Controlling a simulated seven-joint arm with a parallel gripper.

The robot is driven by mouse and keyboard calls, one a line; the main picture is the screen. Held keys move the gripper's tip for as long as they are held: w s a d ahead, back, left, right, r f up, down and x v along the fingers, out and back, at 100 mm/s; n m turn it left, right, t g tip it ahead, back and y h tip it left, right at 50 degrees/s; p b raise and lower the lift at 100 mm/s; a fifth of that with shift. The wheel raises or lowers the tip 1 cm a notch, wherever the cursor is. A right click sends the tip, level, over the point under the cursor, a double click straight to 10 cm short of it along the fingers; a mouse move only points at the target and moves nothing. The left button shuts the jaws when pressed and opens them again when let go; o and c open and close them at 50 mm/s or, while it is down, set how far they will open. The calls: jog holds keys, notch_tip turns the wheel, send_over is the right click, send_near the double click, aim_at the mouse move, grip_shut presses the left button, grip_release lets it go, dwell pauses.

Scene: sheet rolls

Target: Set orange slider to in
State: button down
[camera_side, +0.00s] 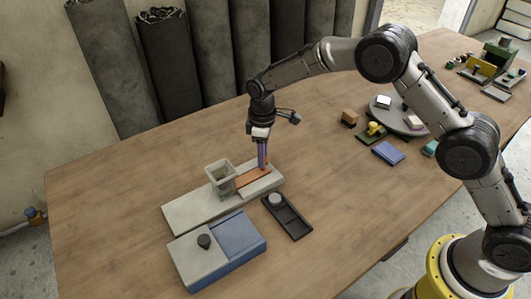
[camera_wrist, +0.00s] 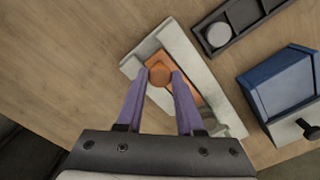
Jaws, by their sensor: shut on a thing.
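The orange slider (camera_side: 250,178) lies in a channel of a long pale grey base (camera_side: 188,212). In the wrist view, the orange slider (camera_wrist: 188,93) runs between the base's grey rails (camera_wrist: 195,58), with a round orange knob (camera_wrist: 160,75) at its far end. My gripper (camera_side: 262,166) points down at the slider's right end in the side view. In the wrist view, the purple fingers of my gripper (camera_wrist: 160,77) are shut on the knob, one on each side. The fingers hide parts of the slider.
A grey-green square open-topped holder (camera_side: 220,178) stands on the base, left of the slider. A black tray (camera_side: 288,217) with a pale round piece (camera_side: 274,199) lies close by. A blue and grey box (camera_side: 217,250) with a black knob stands in front. The table's left side is clear.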

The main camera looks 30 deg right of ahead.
aim_at(254, 174)
jog(key=a, duration=0.3)
jog(key=shift+r, duration=0.1)
jog(key=c, duration=0.5)
grip_release()
notch_tip(254, 174, up, 14)
jog(key=shift+f, duration=0.1)
jog(key=shift+c, duration=0.2)
